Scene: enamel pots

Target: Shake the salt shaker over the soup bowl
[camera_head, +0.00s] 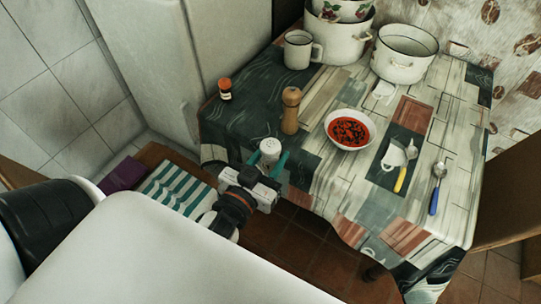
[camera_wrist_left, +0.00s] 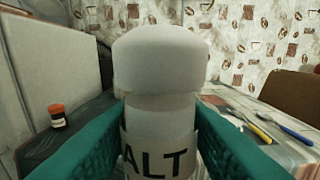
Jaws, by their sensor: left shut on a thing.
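The white salt shaker (camera_head: 270,147) is between the teal fingers of my left gripper (camera_head: 267,162), near the table's front left edge. In the left wrist view the salt shaker (camera_wrist_left: 160,80) fills the middle, upright, with the letters "ALT" on its label and the teal fingers closed on both sides. The white soup bowl (camera_head: 350,129) holds red soup with dark bits and stands on the table to the right of the shaker, apart from it. The bowl does not show in the left wrist view. My right gripper is not in view.
A wooden pepper mill (camera_head: 291,110) stands between shaker and bowl, towards the back. A small orange-capped jar (camera_head: 225,89) is at the left. A mug (camera_head: 298,49) and enamel pots (camera_head: 404,53) stand at the back.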

